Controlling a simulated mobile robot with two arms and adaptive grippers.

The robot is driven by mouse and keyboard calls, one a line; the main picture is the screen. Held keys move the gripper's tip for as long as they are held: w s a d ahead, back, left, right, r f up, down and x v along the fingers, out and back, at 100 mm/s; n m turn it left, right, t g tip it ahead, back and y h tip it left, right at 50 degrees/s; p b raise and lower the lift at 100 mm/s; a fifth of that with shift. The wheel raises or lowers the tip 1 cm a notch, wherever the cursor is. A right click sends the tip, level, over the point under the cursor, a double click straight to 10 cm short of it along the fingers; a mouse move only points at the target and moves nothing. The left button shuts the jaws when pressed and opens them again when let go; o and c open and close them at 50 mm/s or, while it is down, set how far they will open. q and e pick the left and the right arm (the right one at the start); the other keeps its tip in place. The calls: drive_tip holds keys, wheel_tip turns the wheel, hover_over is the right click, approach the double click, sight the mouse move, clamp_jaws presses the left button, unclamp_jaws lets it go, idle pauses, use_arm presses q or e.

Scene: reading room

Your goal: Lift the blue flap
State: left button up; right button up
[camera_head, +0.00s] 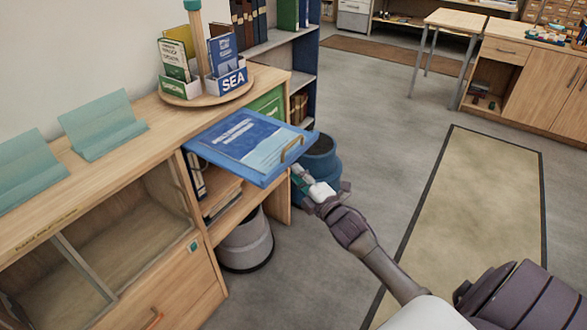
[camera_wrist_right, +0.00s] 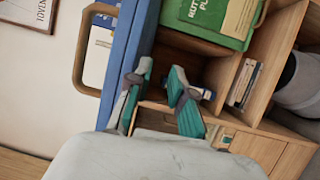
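The blue flap (camera_head: 245,140) stands out from the cabinet front, raised to about level, with a printed cover on its upper face. Its loop handle (camera_head: 291,149) is at the outer edge. My right gripper (camera_head: 301,177) is just below and beside that edge. In the right wrist view the flap (camera_wrist_right: 132,50) is a blue band seen nearly edge-on, with the handle (camera_wrist_right: 84,55) to its left. The fingers of my right gripper (camera_wrist_right: 160,88) are spread with nothing between them. One finger is close to the flap; I cannot tell whether it touches. My left gripper is not in view.
The open compartment under the flap holds binders and papers (camera_head: 219,195). A green flap (camera_head: 268,103) is beside it. A grey bin (camera_head: 246,243) and a blue round container (camera_head: 319,160) stand on the floor. A book carousel (camera_head: 205,90) is on top.

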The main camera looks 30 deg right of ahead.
drive_tip(key=shift+w, duration=1.25)
clamp_jaws()
drive_tip(key=shift+c, duration=2)
unclamp_jaws()
drive_tip(key=o, duration=0.4)
drive_tip(key=s, duration=1.2)
drive_tip(key=shift+f, duration=0.4)
